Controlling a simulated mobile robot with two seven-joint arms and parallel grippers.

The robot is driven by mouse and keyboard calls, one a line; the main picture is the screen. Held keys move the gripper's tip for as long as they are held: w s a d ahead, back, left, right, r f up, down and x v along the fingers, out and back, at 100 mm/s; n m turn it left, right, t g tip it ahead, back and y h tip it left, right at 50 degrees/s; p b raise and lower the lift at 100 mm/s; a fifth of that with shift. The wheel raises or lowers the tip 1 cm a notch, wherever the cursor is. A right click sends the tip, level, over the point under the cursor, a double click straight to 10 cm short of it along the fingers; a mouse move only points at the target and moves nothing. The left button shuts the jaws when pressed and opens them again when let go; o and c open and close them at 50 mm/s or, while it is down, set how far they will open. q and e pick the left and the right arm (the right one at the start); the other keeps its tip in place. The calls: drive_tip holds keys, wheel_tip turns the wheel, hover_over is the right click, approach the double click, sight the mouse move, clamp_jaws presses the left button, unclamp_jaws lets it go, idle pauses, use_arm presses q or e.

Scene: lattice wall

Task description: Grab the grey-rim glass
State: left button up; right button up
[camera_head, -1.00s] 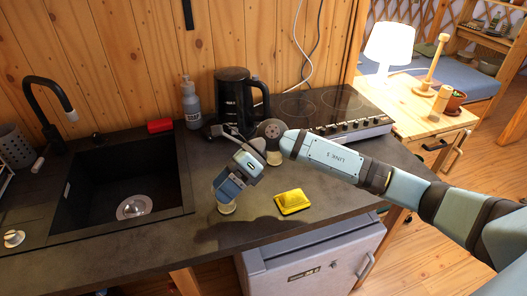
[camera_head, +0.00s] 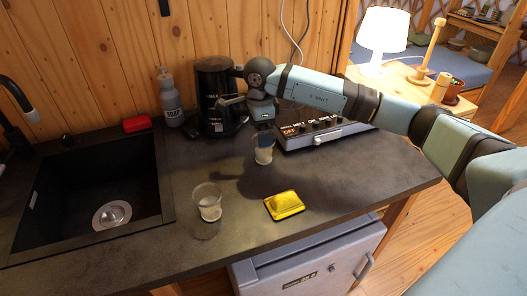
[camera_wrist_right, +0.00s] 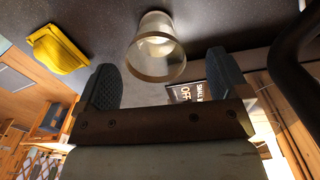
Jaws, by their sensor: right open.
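Two clear glasses stand on the dark counter. The back glass (camera_head: 263,149) is by the hob, and the front glass (camera_head: 208,203) is nearer the sink. My right gripper (camera_head: 262,118) is just above and behind the back glass in the head view. In the right wrist view a glass (camera_wrist_right: 155,48) with a greyish-brown rim lies ahead, between the lines of the open fingers of my right gripper (camera_wrist_right: 163,72). The fingers look empty. The rim colours of the two glasses are hard to tell apart in the head view. My left gripper is not in view.
A yellow sponge-like block (camera_head: 284,205) lies right of the front glass. A black kettle (camera_head: 216,98), a soap bottle (camera_head: 170,98) and a red block (camera_head: 137,124) stand along the wall. The sink (camera_head: 95,185) is at left.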

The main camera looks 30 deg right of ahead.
sight(264, 150)
drive_tip(key=shift+s+d+f, duration=0.1)
drive_tip(key=shift+s+f, duration=0.05)
drive_tip(key=shift+f, duration=0.95)
drive_tip(key=shift+s+d+f, duration=0.1)
drive_tip(key=shift+f, duration=0.95)
drive_tip(key=shift+s+d+f, duration=0.1)
drive_tip(key=shift+s+f, duration=0.05)
drive_tip(key=shift+f, duration=0.95)
drive_tip(key=c, duration=1.1)
drive_tip(key=shift+r, duration=0.15)
